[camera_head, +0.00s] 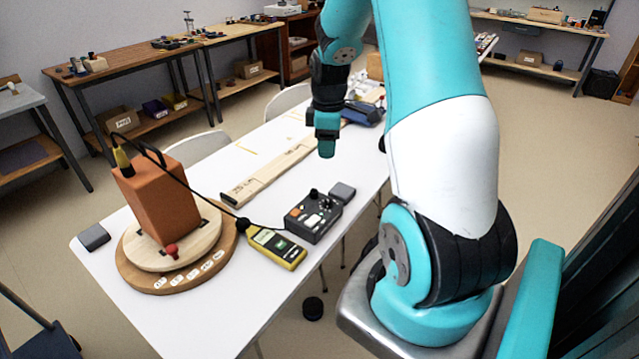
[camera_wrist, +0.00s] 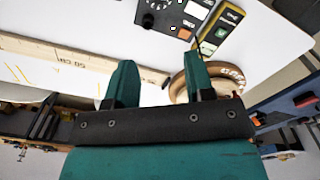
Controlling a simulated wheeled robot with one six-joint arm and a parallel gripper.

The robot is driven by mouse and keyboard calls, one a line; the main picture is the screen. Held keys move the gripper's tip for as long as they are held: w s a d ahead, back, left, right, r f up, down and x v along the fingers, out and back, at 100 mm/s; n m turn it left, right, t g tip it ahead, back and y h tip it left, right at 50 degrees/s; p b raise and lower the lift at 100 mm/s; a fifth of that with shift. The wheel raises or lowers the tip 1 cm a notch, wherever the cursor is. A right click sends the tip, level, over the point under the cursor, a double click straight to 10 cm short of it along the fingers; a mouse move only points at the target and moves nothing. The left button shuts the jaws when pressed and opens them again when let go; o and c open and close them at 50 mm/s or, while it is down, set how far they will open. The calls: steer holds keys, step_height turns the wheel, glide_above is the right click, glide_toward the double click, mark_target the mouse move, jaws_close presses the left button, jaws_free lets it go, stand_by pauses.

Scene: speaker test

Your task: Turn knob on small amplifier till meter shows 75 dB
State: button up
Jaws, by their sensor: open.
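The small amplifier (camera_head: 309,223), a dark box with several knobs on top, lies on the white table. It shows at the top of the wrist view (camera_wrist: 171,21). The yellow meter (camera_head: 291,255) lies just left of and nearer than the amplifier; it also shows in the wrist view (camera_wrist: 232,18). Its reading is too small to tell. My gripper (camera_head: 327,148) hangs above the table, beyond the amplifier in the head view and apart from it. In the wrist view its two green fingers (camera_wrist: 160,85) are spread with nothing between them.
An orange-brown speaker box (camera_head: 164,199) stands on a round wooden turntable (camera_head: 137,279) at the left, with a black cable arching to the meter. A long wooden bar (camera_head: 268,172) lies left of my gripper. A small grey block (camera_head: 342,192) sits beside the amplifier. The front tabletop (camera_head: 215,318) is clear.

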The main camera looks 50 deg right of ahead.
mark_target(329, 199)
steer(key=f, duration=1.1)
steer(key=f+p, duration=0.1)
steer(key=f, duration=0.5)
steer(key=shift+s+d, duration=0.2)
steer(key=shift+d, duration=0.05)
jaws_close()
